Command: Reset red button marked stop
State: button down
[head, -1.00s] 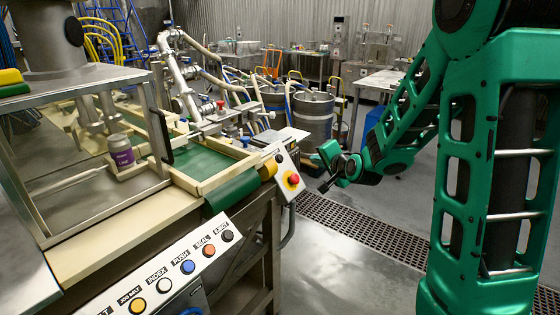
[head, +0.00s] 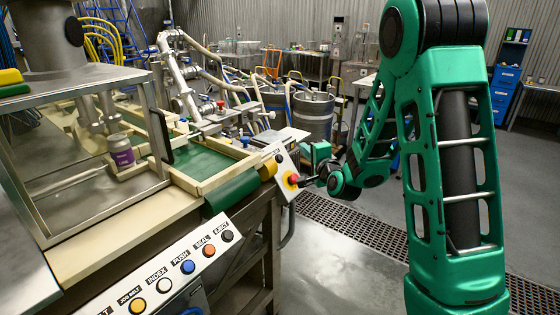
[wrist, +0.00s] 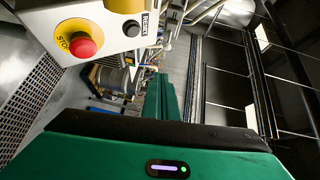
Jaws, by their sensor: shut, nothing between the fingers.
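The red stop button (head: 293,179) sits on a yellow disc on a white control panel (head: 283,161) at the end of the conveyor. In the wrist view the red button (wrist: 82,45) is at the upper left, with "STOP" lettered on its yellow disc. A black button (wrist: 131,28) marked "RESET" is beside it on the same panel. My gripper (head: 304,182) is shut and empty, its tip at or very close to the red button from the right. Whether it touches cannot be told.
A second button panel (head: 170,275) with several coloured buttons runs along the machine's front at lower left. A purple-labelled can (head: 120,151) stands inside the seamer frame. Steel kegs (head: 313,115) stand behind. The floor around the drain grate (head: 365,230) is clear.

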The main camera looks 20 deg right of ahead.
jog(key=shift+w+a+f, duration=0.65)
jog(key=shift+w+f, duration=0.2)
jog(key=shift+w, duration=0.05)
jog(key=shift+w+a+f, duration=0.7)
jog(key=shift+w+f, duration=0.2)
jog(key=shift+w, duration=0.05)
jog(key=shift+w+a+f, duration=0.65)
jog(key=shift+w+f, duration=0.2)
jog(key=shift+w, duration=0.05)
jog(key=shift+w+a+f, duration=0.35)
jog(key=shift+w+f, duration=0.05)
jog(key=shift+w, duration=0.05)
dwell(1.2)
dwell(0.4)
jog(key=shift+s+d+r, duration=0.35)
jog(key=shift+s+r, duration=0.15)
jog(key=shift+s, duration=0.05)
jog(key=shift+s+d+r, duration=0.6)
jog(key=shift+s+r, duration=0.15)
jog(key=shift+s, duration=0.05)
jog(key=shift+s+d+r, duration=0.55)
jog(key=shift+s+r, duration=0.2)
jog(key=shift+s, duration=0.05)
